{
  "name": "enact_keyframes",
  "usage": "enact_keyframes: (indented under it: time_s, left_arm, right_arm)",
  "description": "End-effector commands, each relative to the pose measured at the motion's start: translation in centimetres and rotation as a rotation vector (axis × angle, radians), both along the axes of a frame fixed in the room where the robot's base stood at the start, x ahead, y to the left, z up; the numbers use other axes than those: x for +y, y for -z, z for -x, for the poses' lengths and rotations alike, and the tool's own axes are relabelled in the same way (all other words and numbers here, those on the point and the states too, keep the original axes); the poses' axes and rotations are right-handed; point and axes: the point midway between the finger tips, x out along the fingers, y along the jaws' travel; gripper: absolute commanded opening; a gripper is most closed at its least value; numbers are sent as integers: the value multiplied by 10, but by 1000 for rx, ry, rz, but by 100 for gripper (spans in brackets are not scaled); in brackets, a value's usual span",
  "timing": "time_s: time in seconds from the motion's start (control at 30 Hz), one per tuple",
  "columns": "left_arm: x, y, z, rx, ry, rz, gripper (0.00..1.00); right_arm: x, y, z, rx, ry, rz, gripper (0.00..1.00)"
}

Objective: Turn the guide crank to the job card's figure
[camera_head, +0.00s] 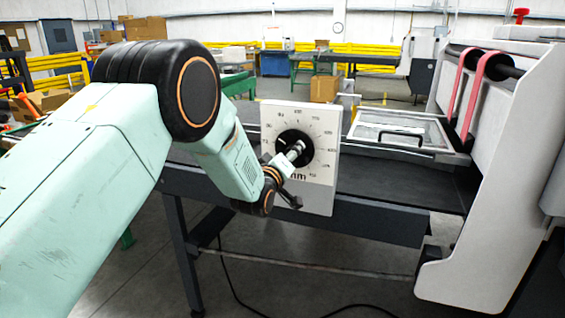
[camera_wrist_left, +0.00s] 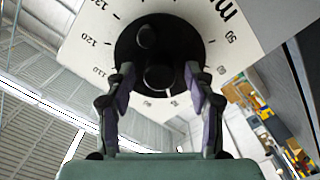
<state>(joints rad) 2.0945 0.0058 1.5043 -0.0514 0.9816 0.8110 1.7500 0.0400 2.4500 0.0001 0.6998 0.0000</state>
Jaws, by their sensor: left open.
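The guide crank is a round black disc (camera_head: 285,137) on a white dial plate (camera_head: 325,130) with figures around it and "mm" below. In the left wrist view the black disc (camera_wrist_left: 140,55) carries a round knob (camera_wrist_left: 147,37) and a second round part nearer its middle. The dial plate (camera_wrist_left: 85,38) there shows figures such as 50, 110 and 120. My left gripper (camera_head: 296,150) is in front of the disc. In the wrist view its open fingers (camera_wrist_left: 158,75) stand either side of the second round part, with gaps showing. The job card cannot be made out.
The dial plate stands at the near side of a dark machine bed (camera_head: 375,185). A framed panel (camera_head: 400,132) with a black handle lies behind it, and a light side wall with red belts (camera_head: 465,90) rises at right. Cables lie on the floor.

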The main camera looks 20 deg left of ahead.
Motion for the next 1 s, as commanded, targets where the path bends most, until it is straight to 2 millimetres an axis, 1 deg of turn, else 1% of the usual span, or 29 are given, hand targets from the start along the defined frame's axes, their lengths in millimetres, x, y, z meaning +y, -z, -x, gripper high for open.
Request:
enact_keyframes:
  time_s: [0.17, 0.5, 0.7, 0.83, 1.0]
  left_arm:
    - [1, 0, 22, 2, -1, 0, 54]
    - [3, -1, 75, 0, 0, 1, 54]
    - [4, -1, 101, 1, -1, 0, 54]
    - [4, -1, 111, -1, -1, 0, 54]
    - [5, -1, 115, -3, -1, 0, 54]
  right_arm:
    - [0, 0, 0, 0, 0, 0, 40]
    - [0, 0, 0, 0, 0, 0, 40]
    - [0, 0, 0, 0, 0, 0, 40]
    - [0, 0, 0, 0, 0, 0, 40]
    - [0, 0, 0, 0, 0, 0, 40]
